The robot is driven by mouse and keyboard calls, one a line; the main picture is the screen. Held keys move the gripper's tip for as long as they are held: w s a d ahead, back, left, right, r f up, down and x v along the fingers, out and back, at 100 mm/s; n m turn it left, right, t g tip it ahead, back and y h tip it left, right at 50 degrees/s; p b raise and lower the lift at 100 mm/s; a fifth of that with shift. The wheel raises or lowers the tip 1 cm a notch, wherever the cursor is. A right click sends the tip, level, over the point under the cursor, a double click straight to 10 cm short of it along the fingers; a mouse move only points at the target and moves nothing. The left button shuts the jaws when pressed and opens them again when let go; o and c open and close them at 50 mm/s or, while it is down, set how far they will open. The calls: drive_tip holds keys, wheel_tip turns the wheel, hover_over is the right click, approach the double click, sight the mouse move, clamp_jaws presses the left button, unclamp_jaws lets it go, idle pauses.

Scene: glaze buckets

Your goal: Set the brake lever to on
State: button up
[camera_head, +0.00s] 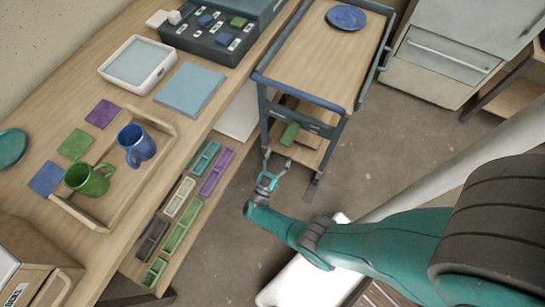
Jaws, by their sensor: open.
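My gripper (277,160) is open, with nothing seen between its fingers. It is at the near end of the wooden-topped cart (318,50), by the cart's lower near-left leg as seen in the picture. I cannot tell its height or whether it touches the cart. I cannot clearly make out a brake lever or its setting. A dark piece (312,187) shows at the foot of the cart's near-right leg, but I cannot tell what it is.
The cart carries a blue plate (347,17) on top and a green block (290,134) on its lower shelf. A wooden bench (205,108) with mugs, a tray and coloured bins stands left. Grey floor (390,135) is open right of the cart, before white cabinets (445,65).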

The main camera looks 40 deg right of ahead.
drive_tip(key=v, duration=0.6)
drive_tip(key=shift+s+a+f, duration=0.1)
idle(0.7)
drive_tip(key=s+d+f+n+t+y, duration=0.2)
drive_tip(key=s+f+n+t+y, duration=0.1)
drive_tip(key=s+t+y, duration=0.3)
drive_tip(key=s+a+r+n+t+y, duration=0.3)
drive_tip(key=s+r+t+y, duration=0.15)
drive_tip(key=y, duration=0.25)
drive_tip(key=s+a+r+n+g+y, duration=0.1)
drive_tip(key=s+r, duration=0.4)
drive_tip(key=r, duration=0.5)
drive_tip(key=s+a+r+n+g+y, duration=0.1)
drive_tip(key=s+a+r+n+y, duration=0.3)
drive_tip(key=r, duration=0.6)
drive_tip(key=s+a+r+n+g+y, duration=0.1)
drive_tip(key=s+a+r+n+y, duration=0.2)
drive_tip(key=s+r, duration=0.3)
wheel_tip(320, 180, up, 4)
drive_tip(key=shift+r, duration=0.2)
